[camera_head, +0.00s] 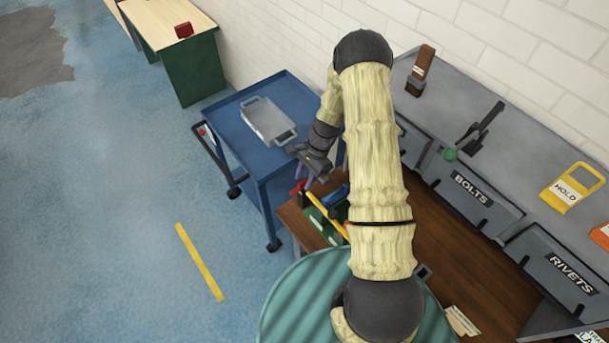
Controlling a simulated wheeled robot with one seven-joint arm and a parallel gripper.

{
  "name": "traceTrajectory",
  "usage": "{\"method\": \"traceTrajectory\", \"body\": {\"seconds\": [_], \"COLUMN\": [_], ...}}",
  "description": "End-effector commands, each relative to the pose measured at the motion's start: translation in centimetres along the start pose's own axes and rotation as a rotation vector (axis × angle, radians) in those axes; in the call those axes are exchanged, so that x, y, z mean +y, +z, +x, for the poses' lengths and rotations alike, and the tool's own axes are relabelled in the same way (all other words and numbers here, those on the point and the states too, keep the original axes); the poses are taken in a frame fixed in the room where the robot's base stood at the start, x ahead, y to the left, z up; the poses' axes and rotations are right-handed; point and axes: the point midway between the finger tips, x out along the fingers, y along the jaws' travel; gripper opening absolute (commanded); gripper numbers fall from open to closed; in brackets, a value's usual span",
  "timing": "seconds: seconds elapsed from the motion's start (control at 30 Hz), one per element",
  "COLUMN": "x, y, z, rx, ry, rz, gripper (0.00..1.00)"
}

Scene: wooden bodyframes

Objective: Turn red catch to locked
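I cannot make out a red catch for certain. A small red part (298,187) shows just below my gripper, beside the open tools at the bench's left end, too small to identify. My gripper (308,163) hangs at the end of my bent arm, above the gap between the blue cart and the wooden bench. Its fingers are small and dark, and I cannot tell whether they are open or shut. My arm hides the middle of the bench and part of the tools.
A blue cart (232,128) holds a grey metal tray (268,120). The wooden bench (455,265) carries a green toolbox (322,226) with a yellow bar. Grey bins labelled BOLTS (470,190) and RIVETS (552,268) stand under a shelf. A yellow HOLD tag (571,188) lies on the shelf.

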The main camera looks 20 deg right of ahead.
Motion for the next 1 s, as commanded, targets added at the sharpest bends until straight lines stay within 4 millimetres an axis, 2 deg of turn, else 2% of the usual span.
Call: {"method": "traceTrajectory", "body": {"seconds": [0.33,0.37,0.5,0.53,1.0], "x": [-0.03,-0.03,-0.03,-0.03,-0.11], "y": [0.01,0.01,0.01,0.01,-0.06], "z": [0.48,0.48,0.47,0.46,0.55], "rx": [0.000,0.000,0.000,0.000,0.001], "ry": [-0.001,-0.001,-0.001,-0.001,0.019], "rz": [-0.001,-0.001,-0.001,-0.001,-0.052], "gripper": [0.35,0.31,0.03,0.00,0.00]}}
